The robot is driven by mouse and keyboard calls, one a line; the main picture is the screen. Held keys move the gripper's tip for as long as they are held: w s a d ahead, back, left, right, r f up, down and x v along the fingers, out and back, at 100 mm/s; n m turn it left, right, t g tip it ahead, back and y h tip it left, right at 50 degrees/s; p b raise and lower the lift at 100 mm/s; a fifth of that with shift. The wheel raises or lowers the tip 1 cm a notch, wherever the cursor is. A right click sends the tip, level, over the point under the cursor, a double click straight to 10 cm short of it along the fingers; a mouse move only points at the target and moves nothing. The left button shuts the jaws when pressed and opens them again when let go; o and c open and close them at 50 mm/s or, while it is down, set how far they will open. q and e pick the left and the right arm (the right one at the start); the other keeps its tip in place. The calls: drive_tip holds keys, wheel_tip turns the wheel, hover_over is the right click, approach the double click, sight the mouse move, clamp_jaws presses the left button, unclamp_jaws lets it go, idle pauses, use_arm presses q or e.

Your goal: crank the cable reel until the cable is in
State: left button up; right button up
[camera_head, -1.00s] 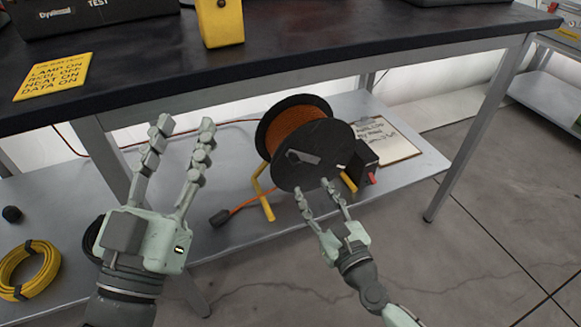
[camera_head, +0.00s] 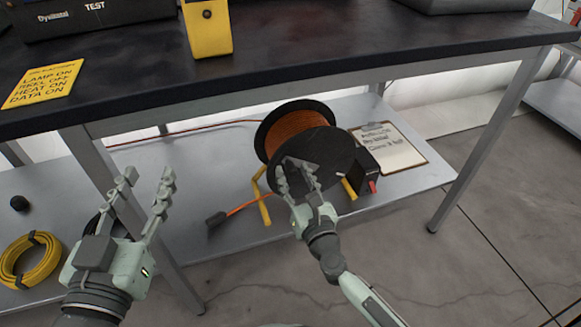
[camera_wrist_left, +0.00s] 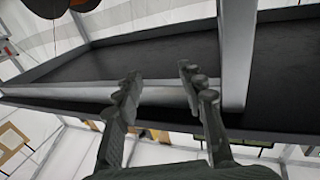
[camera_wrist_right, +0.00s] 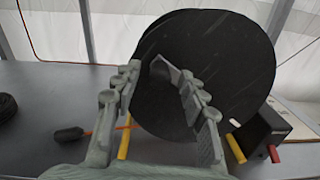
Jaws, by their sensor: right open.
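The cable reel (camera_head: 318,158) stands on the lower shelf on yellow legs, orange cable (camera_head: 290,128) wound between its black flanges. It also shows in the right wrist view (camera_wrist_right: 235,65). The cable's loose end, with a dark plug (camera_head: 216,219), lies on the shelf to the reel's left. My right gripper (camera_head: 297,168) is open in front of the reel's near flange. The crank handle is mostly hidden behind its fingers; a grey part (camera_wrist_right: 165,70) shows between them. I cannot tell whether they touch it. My left gripper (camera_head: 148,180) is open and empty, left of the reel, before the bench leg.
A black box with a red part (camera_head: 368,178) sits beside the reel, with a clipboard (camera_head: 390,146) behind it. A coiled yellow cable (camera_head: 47,262) lies at the shelf's left. The bench top (camera_head: 300,58) overhangs the shelf. The floor at right is clear.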

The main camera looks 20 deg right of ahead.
drive_tip(key=shift+w, duration=1.1)
drive_tip(key=shift+c, duration=0.3)
clamp_jaws()
